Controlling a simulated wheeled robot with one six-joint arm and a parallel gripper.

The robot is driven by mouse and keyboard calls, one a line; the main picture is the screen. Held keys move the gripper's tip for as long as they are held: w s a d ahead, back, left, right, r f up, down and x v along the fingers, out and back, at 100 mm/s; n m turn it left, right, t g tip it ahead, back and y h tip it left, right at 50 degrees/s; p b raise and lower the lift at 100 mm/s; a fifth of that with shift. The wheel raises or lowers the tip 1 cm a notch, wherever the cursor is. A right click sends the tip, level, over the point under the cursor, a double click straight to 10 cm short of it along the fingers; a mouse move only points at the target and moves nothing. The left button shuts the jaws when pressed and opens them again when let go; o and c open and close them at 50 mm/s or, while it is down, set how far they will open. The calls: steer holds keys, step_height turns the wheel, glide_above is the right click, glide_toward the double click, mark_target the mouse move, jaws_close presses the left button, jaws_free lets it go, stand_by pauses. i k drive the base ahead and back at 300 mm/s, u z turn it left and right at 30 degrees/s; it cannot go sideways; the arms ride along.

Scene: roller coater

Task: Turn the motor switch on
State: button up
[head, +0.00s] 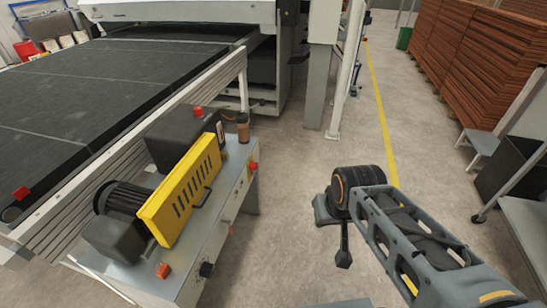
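The drive unit of the roller coater stands at left centre in the head view, with a finned black motor (125,200) and a yellow slotted guard (185,195). On the front of its grey cabinet (225,215) are a red-orange knob (163,270), a black knob (206,269) and a red button (253,166). I cannot tell which of these is the motor switch, or its setting. My gripper (344,259) hangs at the end of my arm, right of the cabinet and apart from it. Its fingers are too small and dark to read.
A black conveyor belt (90,85) with a metal side rail lies behind the drive unit. A brown cup (243,127) stands at the cabinet's far end. Stacked brown boards (480,50) and a grey cart (520,225) are at right. Bare concrete floor lies between.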

mark_target(254, 165)
steer(key=z, duration=0.1)
steer(key=i, duration=0.8)
steer(key=u, duration=0.65)
steer(key=i, duration=0.5)
steer(key=u, duration=0.35)
